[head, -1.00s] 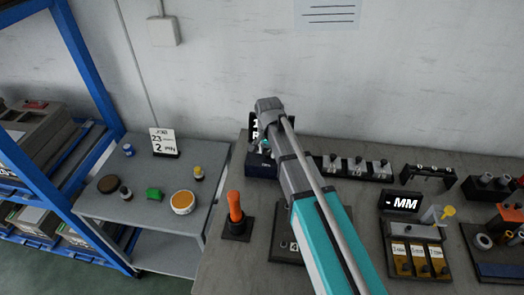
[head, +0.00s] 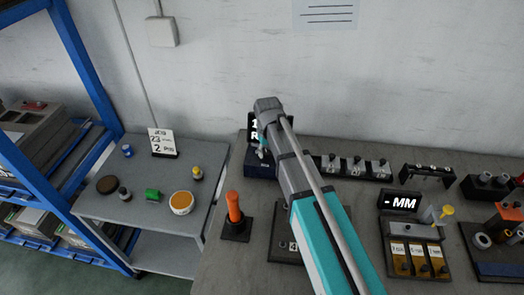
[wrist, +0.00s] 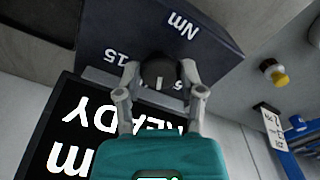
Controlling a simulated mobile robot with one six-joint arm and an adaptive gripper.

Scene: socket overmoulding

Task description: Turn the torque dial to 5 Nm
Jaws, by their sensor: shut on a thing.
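The torque dial (wrist: 160,72) is a dark round knob with a white pointer mark, on a dark panel (wrist: 205,65) lettered "Nm". The figure "15" shows on one side of the dial and a partly covered "5" on the other. The picture is upside down, and the pointer mark faces the display's side. My gripper (wrist: 160,78) is shut on the dial, one finger on each side. A black display (wrist: 75,135) reading "READY" lies partly behind my gripper. In the head view the dark unit (head: 257,166) stands against the wall, its dial hidden by my arm.
An orange-handled tool (head: 235,208) stands upright left of my arm. A grey trolley (head: 150,218) with small items is further left. A row of switches (head: 357,166), an "MM" display (head: 402,203) and a yellow-fronted box (head: 413,258) are on the right.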

